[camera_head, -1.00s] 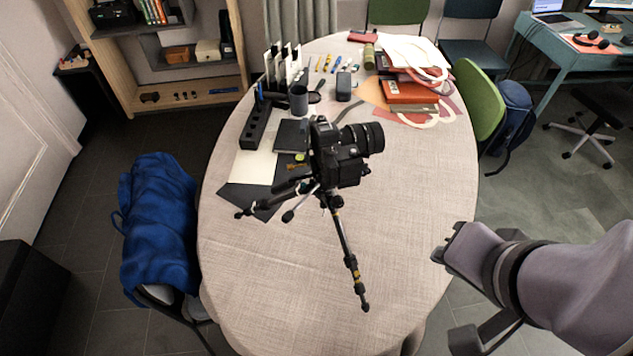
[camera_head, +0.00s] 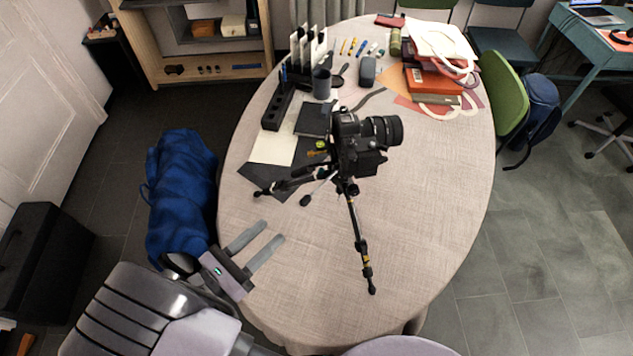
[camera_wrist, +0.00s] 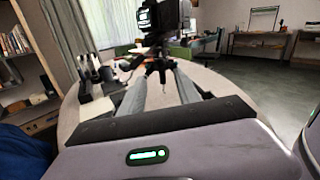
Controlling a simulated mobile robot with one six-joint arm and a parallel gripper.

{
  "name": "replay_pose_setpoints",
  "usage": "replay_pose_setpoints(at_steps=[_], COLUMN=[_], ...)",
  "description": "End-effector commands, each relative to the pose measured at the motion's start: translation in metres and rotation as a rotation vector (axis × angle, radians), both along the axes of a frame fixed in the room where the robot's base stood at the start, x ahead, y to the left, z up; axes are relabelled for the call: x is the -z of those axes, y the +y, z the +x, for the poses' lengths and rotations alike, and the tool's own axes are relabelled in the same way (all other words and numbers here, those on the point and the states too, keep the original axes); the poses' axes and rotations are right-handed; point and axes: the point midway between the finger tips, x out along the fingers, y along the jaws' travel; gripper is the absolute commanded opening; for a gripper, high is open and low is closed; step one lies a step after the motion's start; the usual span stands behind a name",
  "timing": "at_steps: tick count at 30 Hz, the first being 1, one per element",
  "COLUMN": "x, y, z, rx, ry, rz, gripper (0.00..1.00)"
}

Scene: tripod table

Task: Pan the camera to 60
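A black camera (camera_head: 357,150) with a long lens pointing right sits on a small tripod (camera_head: 354,215) near the middle of the oval table (camera_head: 420,210). The tripod stands on its spread legs. My gripper (camera_head: 263,240) is at the table's front left edge, left of the tripod's front leg and apart from it. Its two fingers are spread with nothing between them. In the wrist view the camera (camera_wrist: 163,18) is ahead, above and beyond the open fingers (camera_wrist: 160,90). Its upper part is cut off there. No angle scale can be read.
A blue jacket (camera_head: 180,190) hangs on a chair left of the table. A pen holder, grey mug (camera_head: 321,84) and dark notebook (camera_head: 314,119) lie behind the tripod. Books (camera_head: 433,82) are at the back right. The table's right and front are clear.

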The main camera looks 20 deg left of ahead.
Motion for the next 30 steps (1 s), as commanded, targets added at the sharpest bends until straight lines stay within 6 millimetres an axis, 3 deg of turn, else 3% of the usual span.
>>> replay_pose_setpoints(at_steps=[9, 15, 20, 28, 30], x=[0.003, 0.002, 0.000, 0.000, 0.000], y=[-0.034, -0.047, -0.052, -0.052, -0.052], z=[0.087, 0.125, 0.140, 0.142, 0.142], rx=[0.008, 0.006, 0.005, 0.004, 0.004], ry=[0.002, 0.002, 0.002, 0.002, 0.002], rz=[0.001, 0.002, 0.003, 0.003, 0.003], gripper=[0.39, 0.39, 0.39, 0.39, 0.30])
